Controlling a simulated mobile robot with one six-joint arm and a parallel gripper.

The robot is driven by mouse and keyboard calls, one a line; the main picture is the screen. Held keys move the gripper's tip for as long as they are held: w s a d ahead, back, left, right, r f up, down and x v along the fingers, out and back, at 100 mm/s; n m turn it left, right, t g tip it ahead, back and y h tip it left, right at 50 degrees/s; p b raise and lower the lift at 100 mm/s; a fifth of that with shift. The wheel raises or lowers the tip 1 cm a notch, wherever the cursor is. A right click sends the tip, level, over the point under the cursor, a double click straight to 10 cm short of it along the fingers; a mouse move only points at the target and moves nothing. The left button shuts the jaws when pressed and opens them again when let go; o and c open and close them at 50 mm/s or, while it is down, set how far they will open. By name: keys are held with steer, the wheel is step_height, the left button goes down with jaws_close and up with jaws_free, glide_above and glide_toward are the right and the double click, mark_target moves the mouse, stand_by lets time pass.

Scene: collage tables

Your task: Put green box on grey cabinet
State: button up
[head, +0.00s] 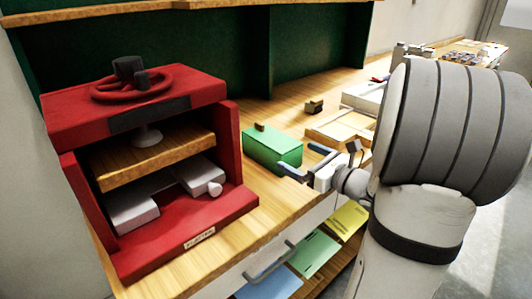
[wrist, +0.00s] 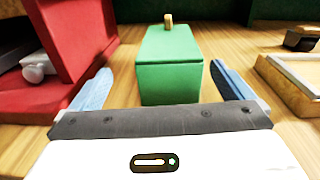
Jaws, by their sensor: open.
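A green box (head: 273,147) with a small brown knob on its lid sits upright on the wooden table, right of a red cabinet. In the wrist view the green box (wrist: 168,75) stands straight ahead, its near end between my blue fingertips or just beyond them; I cannot tell which. My gripper (head: 303,161) is open and empty, low over the table at the near right side of the box. In the wrist view my gripper (wrist: 160,80) has a finger on each side, with visible gaps to the box. I cannot make out a grey cabinet in either view.
A wooden tray (head: 340,127) and a small dark block (head: 314,106) lie right of and behind the box. A dark green back panel (head: 200,50) rises behind.

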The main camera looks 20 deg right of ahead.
mark_target(283, 143)
steer(key=shift+w+d+f+m, duration=0.15)
steer(key=shift+w+d+m, duration=0.25)
steer(key=shift+d, duration=0.1)
steer(key=shift+w, duration=0.3)
steer(key=shift+t+h, duration=0.3)
steer(key=shift+h, duration=0.1)
steer(key=x, duration=0.7)
steer(key=shift+s+a+r, duration=0.1)
steer(key=shift+a+r, duration=0.15)
steer(key=shift+a, duration=0.05)
steer(key=c, duration=1.1)
